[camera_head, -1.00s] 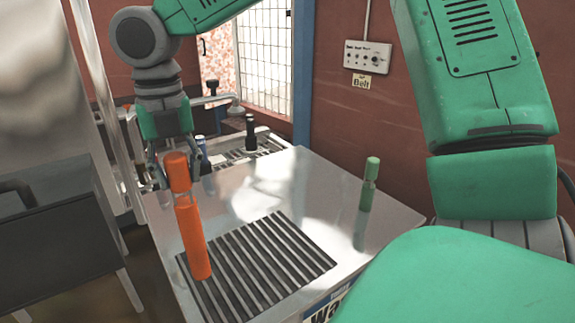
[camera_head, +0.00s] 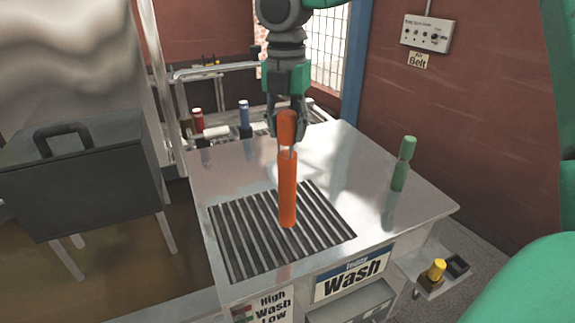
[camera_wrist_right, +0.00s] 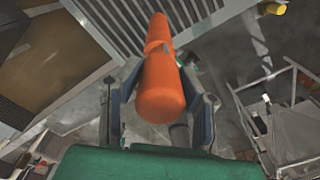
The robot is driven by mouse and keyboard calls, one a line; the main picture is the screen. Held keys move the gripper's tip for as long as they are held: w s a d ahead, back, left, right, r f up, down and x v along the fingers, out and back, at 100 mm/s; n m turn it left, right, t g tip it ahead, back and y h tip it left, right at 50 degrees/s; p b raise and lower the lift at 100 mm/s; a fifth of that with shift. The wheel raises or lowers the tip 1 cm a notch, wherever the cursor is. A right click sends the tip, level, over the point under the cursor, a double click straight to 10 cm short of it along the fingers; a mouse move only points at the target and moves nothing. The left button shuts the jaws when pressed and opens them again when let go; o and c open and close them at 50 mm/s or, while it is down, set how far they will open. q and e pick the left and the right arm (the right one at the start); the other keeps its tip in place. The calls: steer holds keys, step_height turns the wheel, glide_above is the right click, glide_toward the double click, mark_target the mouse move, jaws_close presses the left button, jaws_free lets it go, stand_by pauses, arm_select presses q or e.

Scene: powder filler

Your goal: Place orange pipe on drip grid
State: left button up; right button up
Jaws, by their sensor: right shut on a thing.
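The orange pipe (camera_head: 288,190) stands upright in my right gripper (camera_head: 286,128), which is shut on its upper part. The pipe's lower end shows over the drip grid (camera_head: 240,240), a dark slatted panel in the metal tabletop. I cannot tell whether that end touches the slats. In the right wrist view the pipe (camera_wrist_right: 163,85) lies between the two fingers, with the slats of the grid (camera_wrist_right: 112,25) beyond it. My left gripper is not in view.
A green bottle-like piece (camera_head: 403,165) stands on the metal table (camera_head: 350,170) to the right. Blue (camera_head: 244,113) and red (camera_head: 198,120) pieces stand behind the table. A yellow piece (camera_head: 437,270) sits on a low shelf at right. A dark box (camera_head: 80,180) is at left.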

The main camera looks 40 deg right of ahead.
mark_target(287, 152)
steer(key=shift+w+f, duration=0.1)
steer(key=shift+f, duration=0.65)
steer(key=f, duration=0.3)
steer(key=shift+s, duration=0.2)
steer(key=shift+w+d+f, duration=0.1)
steer(key=shift+w+f, duration=0.05)
steer(key=shift+f, duration=0.2)
steer(key=o, duration=1.1)
step_height(287, 152, up, 12)
steer(key=shift+r, duration=0.1)
